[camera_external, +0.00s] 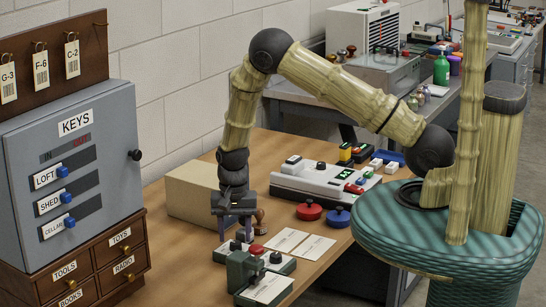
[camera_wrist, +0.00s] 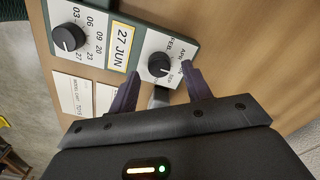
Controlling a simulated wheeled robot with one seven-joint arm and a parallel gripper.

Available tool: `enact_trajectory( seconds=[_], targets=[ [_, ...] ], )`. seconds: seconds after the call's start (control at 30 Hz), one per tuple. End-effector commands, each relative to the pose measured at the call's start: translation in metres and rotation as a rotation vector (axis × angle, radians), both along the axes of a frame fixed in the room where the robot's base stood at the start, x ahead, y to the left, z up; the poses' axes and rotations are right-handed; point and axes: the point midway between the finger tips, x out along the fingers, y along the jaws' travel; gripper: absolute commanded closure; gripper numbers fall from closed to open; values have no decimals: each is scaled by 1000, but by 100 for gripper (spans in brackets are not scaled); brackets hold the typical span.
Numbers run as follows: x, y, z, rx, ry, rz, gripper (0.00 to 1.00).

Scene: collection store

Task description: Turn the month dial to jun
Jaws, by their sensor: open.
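The month dial (camera_wrist: 160,65) is a round black knob on a white plate with month names around it. FEB, APR and what looks like SEP show; its pointer setting cannot be made out. My gripper (camera_wrist: 162,76) is open, its two dark fingers on either side of the month dial; whether they touch it cannot be told. Beside it on the same green panel is a yellow-framed label (camera_wrist: 122,42) reading 27 JUN, then a day dial (camera_wrist: 68,37) with numbers. In the external view my gripper (camera_external: 234,226) points down over the small dial panel (camera_external: 285,266).
White cards (camera_external: 300,243) lie beside the panel. Red (camera_external: 309,211) and blue (camera_external: 337,216) round items sit behind on the desk, near a white machine (camera_external: 325,182). A tan box (camera_external: 190,194) stands behind my gripper. A grey key cabinet (camera_external: 75,165) stands left.

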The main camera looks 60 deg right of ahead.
Motion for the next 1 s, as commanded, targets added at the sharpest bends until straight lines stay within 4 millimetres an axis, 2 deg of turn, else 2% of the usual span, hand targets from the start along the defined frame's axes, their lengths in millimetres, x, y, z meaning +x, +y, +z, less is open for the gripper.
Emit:
enact_trajectory(
  seconds=[0.7, 0.83, 1.0],
  targets=[
    [1, 1, 138, 1, -4, 1, 51],
    [0, 0, 151, 0, -1, 2, 51],
    [0, 0, 155, 0, 0, 0, 51]
  ],
)
